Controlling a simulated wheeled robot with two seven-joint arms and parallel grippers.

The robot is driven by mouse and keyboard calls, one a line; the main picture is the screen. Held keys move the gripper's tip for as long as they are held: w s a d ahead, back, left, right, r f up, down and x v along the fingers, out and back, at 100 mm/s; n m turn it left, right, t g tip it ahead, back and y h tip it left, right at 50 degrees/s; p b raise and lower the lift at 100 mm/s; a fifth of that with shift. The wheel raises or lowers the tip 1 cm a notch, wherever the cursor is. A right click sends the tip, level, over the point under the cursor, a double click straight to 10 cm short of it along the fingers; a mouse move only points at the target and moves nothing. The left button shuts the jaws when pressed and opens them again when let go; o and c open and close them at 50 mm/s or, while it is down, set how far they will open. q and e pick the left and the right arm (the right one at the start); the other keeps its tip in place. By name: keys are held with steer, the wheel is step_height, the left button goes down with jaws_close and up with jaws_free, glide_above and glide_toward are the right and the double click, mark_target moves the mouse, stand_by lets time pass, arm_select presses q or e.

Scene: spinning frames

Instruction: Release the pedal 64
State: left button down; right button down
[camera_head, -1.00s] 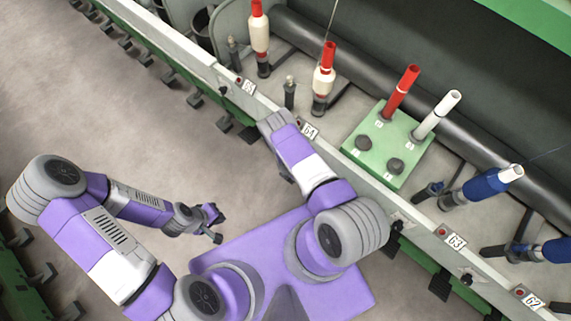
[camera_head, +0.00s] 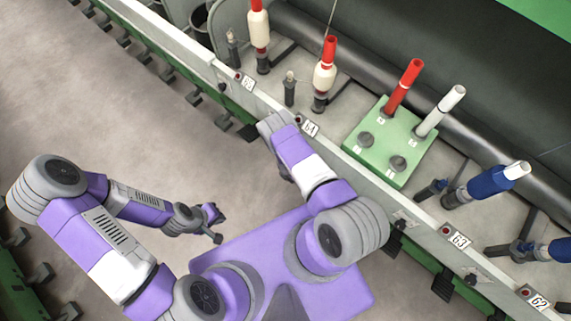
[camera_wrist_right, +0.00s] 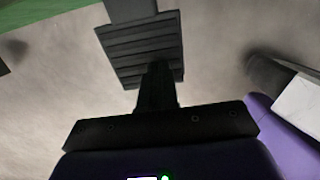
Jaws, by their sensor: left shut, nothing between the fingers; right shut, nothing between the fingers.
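The pedal (camera_wrist_right: 122,52), dark and ribbed, shows in the right wrist view below the green machine edge. My right gripper (camera_wrist_right: 158,72) is shut and empty, and its fingertips overlap the lower part of the pedal in this view; I cannot tell whether they touch it. In the head view the label 64 (camera_head: 310,128) is on the rail beside my right forearm. My right gripper and the pedal there are hidden by the arm. My left gripper (camera_head: 217,226) is shut and empty over the floor, away from the rail.
The pale rail (camera_head: 375,185) runs diagonally between me and the machine. Behind it stand red-and-cream bobbins (camera_head: 325,75), blue bobbins (camera_head: 488,184) and a green block (camera_head: 385,148) with a red and a white tube. Other dark pedals (camera_head: 441,285) jut from below the rail.

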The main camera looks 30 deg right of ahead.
steer(key=s+a+r+p, duration=0.3)
steer(key=a, duration=0.4)
steer(key=shift+r, duration=0.3)
stand_by(0.9)
steer(key=s+a+r+m+y+p, duration=0.2)
steer(key=r+m, duration=0.6)
steer(key=r, duration=0.2)
steer(key=s+a+r+m+y+p, duration=0.2)
steer(key=s+r+m, duration=0.1)
steer(key=r+m, duration=0.5)
steer(key=s+a+r+m+y+p, duration=0.1)
steer(key=s+a+r+m+p, duration=0.1)
steer(key=r+m, duration=0.7)
step_height(320, 180, up, 5)
steer(key=shift+s+a+f+y, duration=0.1)
steer(key=shift+s+a+y, duration=0.05)
steer(key=shift+s+y, duration=0.3)
